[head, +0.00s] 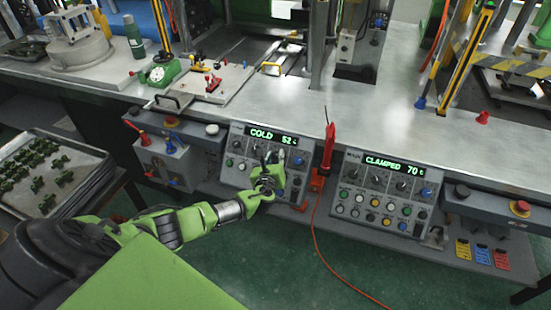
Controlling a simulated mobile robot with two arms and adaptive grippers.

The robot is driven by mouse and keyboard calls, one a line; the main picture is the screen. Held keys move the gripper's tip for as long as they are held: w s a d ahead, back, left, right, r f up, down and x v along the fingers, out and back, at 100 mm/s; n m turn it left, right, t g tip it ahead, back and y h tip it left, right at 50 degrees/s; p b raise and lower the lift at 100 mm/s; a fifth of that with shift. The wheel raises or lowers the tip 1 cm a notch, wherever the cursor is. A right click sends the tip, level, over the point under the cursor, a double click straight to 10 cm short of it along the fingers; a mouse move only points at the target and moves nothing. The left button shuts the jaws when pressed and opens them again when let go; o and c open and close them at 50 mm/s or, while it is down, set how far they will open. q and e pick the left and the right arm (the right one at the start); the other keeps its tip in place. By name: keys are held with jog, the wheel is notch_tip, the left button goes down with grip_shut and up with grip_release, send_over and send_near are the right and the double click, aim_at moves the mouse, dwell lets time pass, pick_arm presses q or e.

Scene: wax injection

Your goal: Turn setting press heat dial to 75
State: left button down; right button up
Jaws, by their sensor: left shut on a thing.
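The left control panel (235,170) on the bench front has a green display (273,135) that reads COLD and about 52. My left gripper (272,166) is in front of this panel, shut on a dial there. The gripper covers that dial and the panel's lower middle, so its label and pointer cannot be read. A blue knob (298,160) shows to the right of the gripper. A second panel (345,183) to the right has a display (392,165) reading CLAMPED 70. My right gripper is not in view.
A red tool (328,148) with an orange cord stands between the panels. A red emergency button (520,207) is at the far right. A tray of dark green parts (88,185) lies at the left. The bench top (300,98) above the panels has bare room.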

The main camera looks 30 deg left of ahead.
pick_arm(q)
jog(key=shift+f+m+h, duration=0.1)
jog(key=shift+m+h, duration=0.3)
jog(key=shift+m, duration=0.8)
jog(key=shift+t+b, duration=0.3)
jog(key=c, duration=1.8)
grip_release()
jog(key=shift+s, duration=0.15)
jog(key=v, duration=1.2)
jog(key=shift+a, duration=0.1)
